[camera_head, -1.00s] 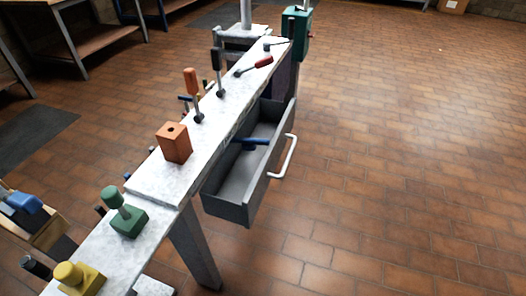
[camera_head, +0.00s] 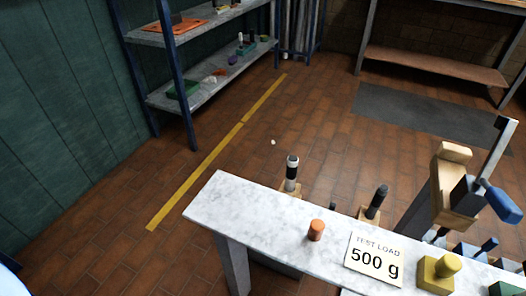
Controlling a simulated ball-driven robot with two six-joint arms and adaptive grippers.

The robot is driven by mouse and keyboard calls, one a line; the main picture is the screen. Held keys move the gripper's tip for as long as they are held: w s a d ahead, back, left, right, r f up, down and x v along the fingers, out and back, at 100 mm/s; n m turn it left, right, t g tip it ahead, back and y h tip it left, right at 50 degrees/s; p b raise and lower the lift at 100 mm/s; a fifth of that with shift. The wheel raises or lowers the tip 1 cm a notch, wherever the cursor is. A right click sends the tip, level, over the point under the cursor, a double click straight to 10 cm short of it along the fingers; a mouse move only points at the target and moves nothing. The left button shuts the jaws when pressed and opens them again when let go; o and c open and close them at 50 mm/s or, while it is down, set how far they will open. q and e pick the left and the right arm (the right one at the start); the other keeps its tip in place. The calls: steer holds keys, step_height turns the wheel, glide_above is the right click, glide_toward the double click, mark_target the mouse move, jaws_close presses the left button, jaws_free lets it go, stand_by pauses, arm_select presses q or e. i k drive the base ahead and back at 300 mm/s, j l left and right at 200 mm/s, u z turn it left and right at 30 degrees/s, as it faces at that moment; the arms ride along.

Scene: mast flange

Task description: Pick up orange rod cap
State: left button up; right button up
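Neither of my grippers can be seen in this view.
A white "TEST LOAD 500 g" sign (camera_head: 374,262) lies right of the cap, then a yellow block with a knob (camera_head: 437,272). Behind the bench stand dark-handled tools (camera_head: 374,203) and a black-and-white cylinder (camera_head: 291,174). The bench's left end is bare. A shelf rack (camera_head: 203,86) stands at the back.

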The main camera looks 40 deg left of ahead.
mark_target(317, 227)
steer(key=j+u, duration=0.15)
steer(key=u, duration=0.5)
steer(key=k+l+u, duration=0.15)
steer(key=u, duration=0.35)
steer(key=k+l+u, duration=0.2)
steer(key=u, duration=0.25)
steer(key=k+u, duration=0.25)
steer(key=u, duration=0.25)
steer(key=k, duration=0.15)
